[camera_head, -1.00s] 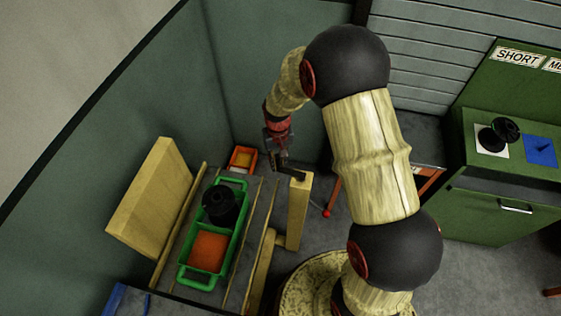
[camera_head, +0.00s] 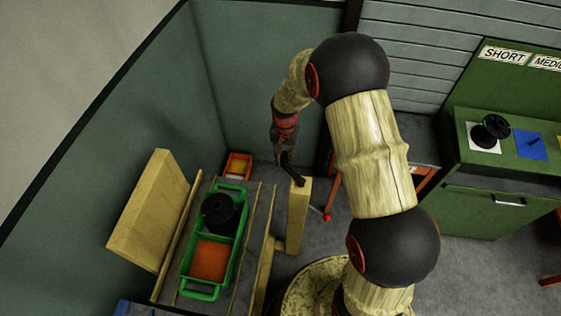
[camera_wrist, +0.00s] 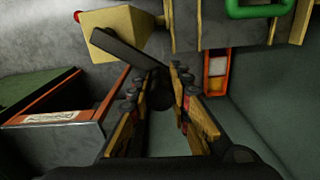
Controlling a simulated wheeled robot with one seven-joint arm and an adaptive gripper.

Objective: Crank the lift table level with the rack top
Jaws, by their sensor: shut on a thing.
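My gripper (camera_head: 284,156) is shut on the dark handle of the crank. The black crank arm (camera_head: 296,177) runs from my gripper to the top of a pale wooden post (camera_head: 298,215). In the wrist view, my fingers (camera_wrist: 163,92) close around the handle, and the black crank arm (camera_wrist: 128,52) slants up left to the yellowish post (camera_wrist: 120,35). Beside the post is a slatted wooden table (camera_head: 258,235), seemingly the lift table. It carries a green tray (camera_head: 239,225) with a black spool (camera_head: 219,213). I cannot tell which edge is the rack top, or the height difference.
A wooden panel (camera_head: 148,210) stands left of the tray. A small orange bin (camera_head: 238,166) sits by the back wall. A green cabinet (camera_head: 480,205) with another black spool (camera_head: 490,131) is at right. A red knob (camera_head: 326,217) is close to the post. My arm hides the middle.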

